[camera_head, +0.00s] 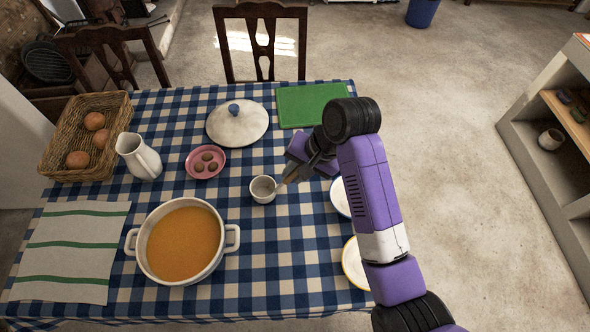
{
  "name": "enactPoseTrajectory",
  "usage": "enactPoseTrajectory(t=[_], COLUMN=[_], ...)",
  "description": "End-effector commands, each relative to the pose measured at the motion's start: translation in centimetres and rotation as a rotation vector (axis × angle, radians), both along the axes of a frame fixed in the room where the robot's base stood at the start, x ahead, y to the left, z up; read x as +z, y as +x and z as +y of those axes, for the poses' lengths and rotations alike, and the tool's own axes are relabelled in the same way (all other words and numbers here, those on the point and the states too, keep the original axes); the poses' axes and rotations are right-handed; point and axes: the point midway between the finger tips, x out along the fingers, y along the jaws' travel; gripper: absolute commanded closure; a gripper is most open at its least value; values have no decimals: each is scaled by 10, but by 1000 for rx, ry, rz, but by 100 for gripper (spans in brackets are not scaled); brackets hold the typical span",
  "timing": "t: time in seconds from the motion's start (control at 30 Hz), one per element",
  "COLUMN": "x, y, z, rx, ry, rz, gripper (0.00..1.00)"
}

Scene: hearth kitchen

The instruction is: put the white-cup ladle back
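The white cup of the ladle (263,189) shows over the checked tablecloth, near the middle of the table, with its opening facing up. I cannot tell whether it touches the cloth. My gripper (291,177) is just to its right, pointing down and left, its tip close to the cup's rim. The ladle's handle cannot be told apart from the grey parts of my gripper. Whether the fingers are shut on it is too small to see. A white two-handled pot (228,262) of orange soup stands to the lower left of the cup.
A white lid with a blue knob (237,126), a pink dish (194,171), a white jug (139,157), an egg basket (61,151) and a green board (312,104) stand around. Two plates (354,265) lie partly under my arm. A striped towel (66,253) lies at left; shelves (540,155) stand right.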

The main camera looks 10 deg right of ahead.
Motion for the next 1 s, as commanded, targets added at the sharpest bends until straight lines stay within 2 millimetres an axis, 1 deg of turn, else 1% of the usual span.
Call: enactPoseTrajectory(t=[0.03,0.07,0.37,0.47,0.53,0.67,0.9,1.0], x=[0,0,1,6,12,32,84,96], y=[0,0,0,1,0,-4,-13,-15], z=[0,0,0,-1,-3,-12,-31,-35], rx=[0,0,0,-1,-1,-1,-3,-2], ry=[0,0,1,1,1,2,0,0], rz=[0,-1,-1,-3,-3,-6,-1,0], gripper=[65,61,61,61,61,61,61,61])
